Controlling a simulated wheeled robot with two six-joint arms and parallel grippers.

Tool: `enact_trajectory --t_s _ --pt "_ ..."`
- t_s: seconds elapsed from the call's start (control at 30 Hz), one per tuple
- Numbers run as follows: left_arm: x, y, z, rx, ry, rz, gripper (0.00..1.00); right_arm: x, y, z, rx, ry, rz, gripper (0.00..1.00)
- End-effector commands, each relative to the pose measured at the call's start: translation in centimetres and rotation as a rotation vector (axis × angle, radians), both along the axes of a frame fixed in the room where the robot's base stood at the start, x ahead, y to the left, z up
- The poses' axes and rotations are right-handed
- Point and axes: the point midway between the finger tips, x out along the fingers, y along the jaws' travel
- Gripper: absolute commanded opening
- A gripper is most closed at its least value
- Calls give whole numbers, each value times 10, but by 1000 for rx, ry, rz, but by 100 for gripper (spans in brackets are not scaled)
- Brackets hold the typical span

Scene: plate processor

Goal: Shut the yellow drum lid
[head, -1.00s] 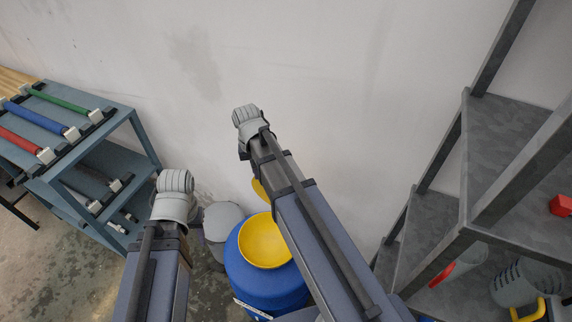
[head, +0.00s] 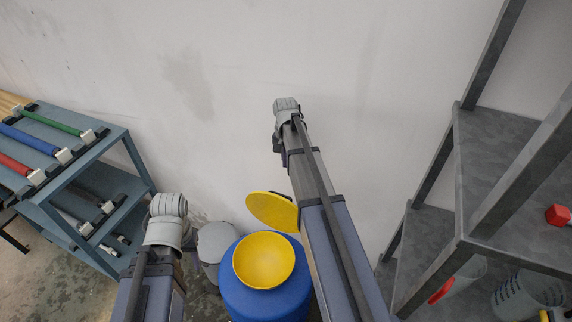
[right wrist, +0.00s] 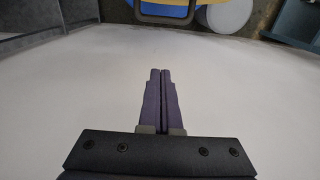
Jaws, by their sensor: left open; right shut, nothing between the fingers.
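The blue drum (head: 236,292) stands on the floor at the lower middle of the head view, with a round yellow opening (head: 263,262) on top. The yellow lid (head: 270,210) is open, tilted up behind the drum's top; its right edge meets my right arm in the picture, and I cannot tell whether they touch. My right gripper (right wrist: 160,100) shows in the right wrist view, shut and empty against the pale wall. Part of the drum (right wrist: 122,3) shows at that view's top edge, apart from the fingertips.
A grey bin (head: 215,240) stands close left of the drum. A blue-grey rack (head: 95,165) with coloured rollers is at the left. Grey metal shelving (head: 500,150) stands at the right. A bare wall (head: 300,60) is behind the drum.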

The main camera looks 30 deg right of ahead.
Motion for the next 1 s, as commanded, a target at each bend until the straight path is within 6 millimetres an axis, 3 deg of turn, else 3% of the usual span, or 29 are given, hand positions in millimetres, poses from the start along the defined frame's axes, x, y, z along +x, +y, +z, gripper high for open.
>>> enact_trajectory --t_s 0.03,0.57,0.73,1.0 --pt "0 0 -13 0 0 0 48 0 0 -13 0 0 0 0" --pt "0 0 -87 0 0 1 48 2 -2 -87 0 0 1 0" --pt "0 0 -89 0 0 1 48 -19 20 -89 0 0 3 0" --pt "0 0 -90 0 0 1 48 -24 27 -90 0 0 1 0"
